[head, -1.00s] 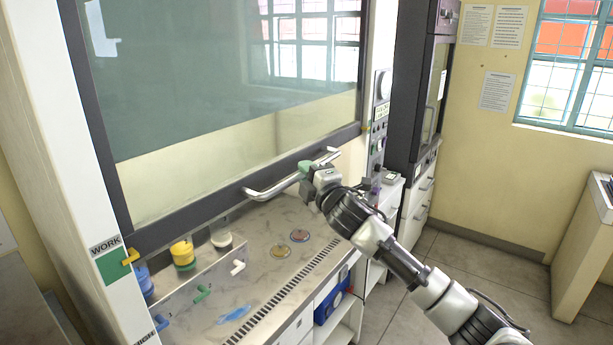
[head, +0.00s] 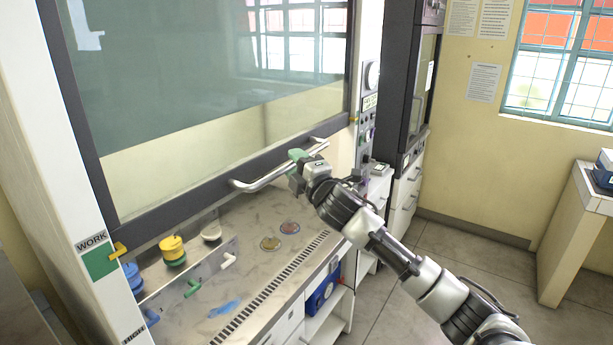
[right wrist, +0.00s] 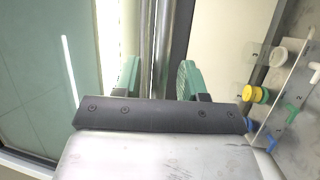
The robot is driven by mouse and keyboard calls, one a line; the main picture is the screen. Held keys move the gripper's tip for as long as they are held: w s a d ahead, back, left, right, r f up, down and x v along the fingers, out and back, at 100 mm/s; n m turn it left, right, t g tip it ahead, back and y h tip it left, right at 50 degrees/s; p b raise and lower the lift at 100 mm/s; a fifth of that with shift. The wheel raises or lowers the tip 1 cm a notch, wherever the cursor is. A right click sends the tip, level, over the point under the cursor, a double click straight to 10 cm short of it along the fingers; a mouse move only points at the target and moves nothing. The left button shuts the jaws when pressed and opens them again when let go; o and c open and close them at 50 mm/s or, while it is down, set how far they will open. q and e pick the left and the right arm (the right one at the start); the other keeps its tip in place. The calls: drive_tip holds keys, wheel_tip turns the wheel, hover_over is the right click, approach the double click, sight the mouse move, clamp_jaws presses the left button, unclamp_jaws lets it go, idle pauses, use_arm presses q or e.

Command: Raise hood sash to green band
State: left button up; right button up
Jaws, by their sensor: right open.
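The glass hood sash (head: 200,95) has a dark bottom frame with a silver bar handle (head: 262,181). My right gripper (head: 297,156) is at the right part of this handle. In the right wrist view, its green fingertips (right wrist: 158,78) stand open on either side of the handle bar (right wrist: 148,40). The green band (head: 100,263) is on the white left post, under the label WORK (head: 91,243). A yellow pointer (head: 119,250) at the sash's lower left corner is level with the upper part of the band. My left gripper is not in view.
A HIGH label (head: 132,332) is lower on the post.

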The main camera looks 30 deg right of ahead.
drive_tip(key=s+f+b, duration=0.1)
drive_tip(key=s+b, duration=0.3)
drive_tip(key=s, duration=0.6)
drive_tip(key=shift+f, duration=0.4)
